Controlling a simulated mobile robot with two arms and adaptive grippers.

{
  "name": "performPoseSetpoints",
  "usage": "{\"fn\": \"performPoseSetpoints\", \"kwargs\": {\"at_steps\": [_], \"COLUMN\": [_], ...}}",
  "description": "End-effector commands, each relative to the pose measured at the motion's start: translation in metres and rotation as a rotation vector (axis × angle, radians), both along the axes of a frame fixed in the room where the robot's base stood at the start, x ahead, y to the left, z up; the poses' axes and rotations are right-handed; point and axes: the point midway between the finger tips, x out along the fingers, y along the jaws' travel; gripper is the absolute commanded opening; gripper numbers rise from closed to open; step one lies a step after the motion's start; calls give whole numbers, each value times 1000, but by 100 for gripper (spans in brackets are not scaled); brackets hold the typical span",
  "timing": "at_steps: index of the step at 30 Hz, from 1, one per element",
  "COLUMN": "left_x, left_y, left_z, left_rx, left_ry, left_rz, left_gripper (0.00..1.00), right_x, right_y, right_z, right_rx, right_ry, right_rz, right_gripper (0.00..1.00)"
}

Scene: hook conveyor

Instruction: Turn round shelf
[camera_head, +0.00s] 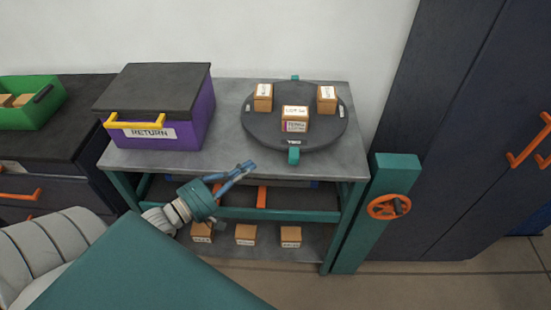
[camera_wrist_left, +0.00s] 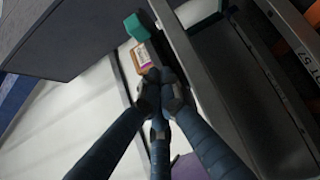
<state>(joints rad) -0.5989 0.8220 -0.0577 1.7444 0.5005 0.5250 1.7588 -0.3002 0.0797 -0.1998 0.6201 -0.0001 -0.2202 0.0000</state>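The round shelf (camera_head: 325,128) is a dark disc on the grey table, with teal tabs at its front and back rim. Three labelled cardboard boxes stand on it: front (camera_head: 295,118), left (camera_head: 263,98) and right (camera_head: 327,99). The front teal tab (camera_head: 293,155) sticks out toward the table's front edge. My left gripper (camera_head: 247,167) is at the table's front edge, left of that tab and apart from it. In the left wrist view its fingertips (camera_wrist_left: 161,83) meet with nothing visible between them. A teal block and a labelled box (camera_wrist_left: 142,56) show beyond them. My right gripper is not in view.
A purple RETURN box (camera_head: 190,125) with a yellow handle stands on the table's left. Cardboard boxes (camera_head: 245,235) sit on the lower shelf. A teal post with an orange wheel (camera_head: 389,206) stands right of the table, before a dark cabinet (camera_head: 450,130). A green bin (camera_head: 30,118) is far left.

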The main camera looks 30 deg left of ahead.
Motion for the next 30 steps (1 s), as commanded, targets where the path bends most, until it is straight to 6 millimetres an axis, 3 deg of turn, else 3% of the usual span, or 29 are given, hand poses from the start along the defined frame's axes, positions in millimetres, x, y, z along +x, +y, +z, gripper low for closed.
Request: {"fn": "performPoseSetpoints", "kwargs": {"at_steps": [9, 18, 30], "left_x": [57, 70, 71], "left_y": [-20, -50, -52], "left_z": [3, 1, 0], "left_rx": [-3, 0, 2], "left_ry": [-2, 1, 2], "left_rz": [1, 1, 0], "left_gripper": [0, 0, 0], "right_x": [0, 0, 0], "right_y": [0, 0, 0], "right_z": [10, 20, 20], "right_rx": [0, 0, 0], "right_ry": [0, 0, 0], "right_rz": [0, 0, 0], "right_gripper": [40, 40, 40]}}
